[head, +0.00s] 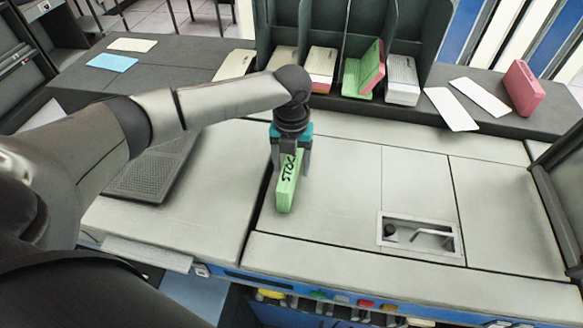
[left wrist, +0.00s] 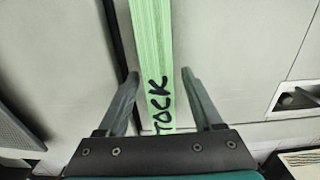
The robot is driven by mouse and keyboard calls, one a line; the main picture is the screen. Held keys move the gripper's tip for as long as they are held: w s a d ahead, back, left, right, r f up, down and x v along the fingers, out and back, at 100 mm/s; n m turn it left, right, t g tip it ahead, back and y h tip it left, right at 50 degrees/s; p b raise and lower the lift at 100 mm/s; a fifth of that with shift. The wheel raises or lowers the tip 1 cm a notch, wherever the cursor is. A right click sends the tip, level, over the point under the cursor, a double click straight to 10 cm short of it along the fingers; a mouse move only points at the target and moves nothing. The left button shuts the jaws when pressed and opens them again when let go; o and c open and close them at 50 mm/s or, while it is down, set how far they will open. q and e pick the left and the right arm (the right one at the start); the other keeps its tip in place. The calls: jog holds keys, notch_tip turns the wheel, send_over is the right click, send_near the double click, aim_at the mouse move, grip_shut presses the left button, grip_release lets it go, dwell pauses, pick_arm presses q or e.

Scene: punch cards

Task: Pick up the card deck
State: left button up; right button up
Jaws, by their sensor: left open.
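The gripper hides part of the deck in the head view. My right gripper is not in view.
A dark divided rack (head: 334,30) at the back holds several decks. A recessed metal tray (head: 419,234) is to the right; the machine top between is clear.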

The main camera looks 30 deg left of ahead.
pick_arm(q)
jog(key=shift+c, duration=0.4)
grip_shut()
jog(key=shift+r, duration=0.1)
dwell(0.3)
